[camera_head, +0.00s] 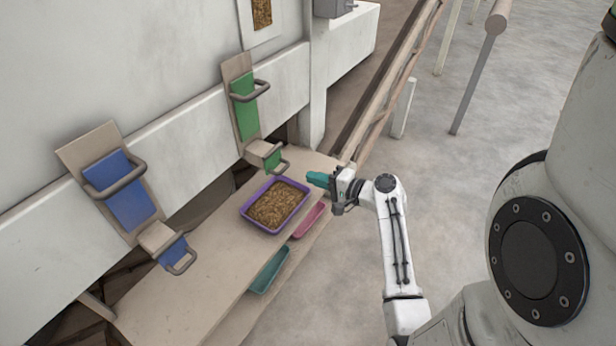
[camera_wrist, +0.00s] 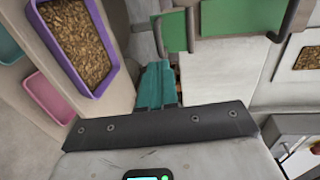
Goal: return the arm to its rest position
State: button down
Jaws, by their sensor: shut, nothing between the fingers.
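My gripper (camera_head: 318,179) has teal fingers and is shut with nothing between them. In the head view it hangs in the air just right of the purple tray, apart from it. The teal fingers also show in the wrist view (camera_wrist: 156,86). My white arm reaches up from the lower middle of the head view, bent at the wrist. The purple tray (camera_head: 248,218) is full of brown pellets (camera_head: 275,204) and stands on the upper shelf; its rim also shows in the wrist view (camera_wrist: 111,67).
A green-panelled chute (camera_head: 247,117) and a blue-panelled chute (camera_head: 133,206) with handles are on the machine's wall. A pink tray (camera_head: 309,220) and a teal tray (camera_head: 269,270) sit on the lower shelf. A rail (camera_head: 395,80) runs behind. Open floor (camera_head: 450,190) lies to the right.

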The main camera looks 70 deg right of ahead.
jog(key=v, duration=0.6)
jog(key=shift+s, duration=0.25)
jog(key=shift+r, duration=0.1)
jog(key=w+a+f+n+g+y, duration=0.3)
jog(key=a+f+n+y, duration=0.15)
jog(key=a, duration=0.55)
jog(key=w+a+f+n+g+y, duration=0.35)
jog(key=a+n, duration=0.25)
jog(key=a, duration=0.3)
jog(key=s+a+n+g+h, duration=0.4)
jog(key=s+a+n+g, duration=0.4)
jog(key=s+a+n, duration=0.1)
jog(key=shift+s+a+f+n, duration=0.25)
jog(key=shift+a+f+n, duration=0.25)
jog(key=shift+a, duration=0.4)
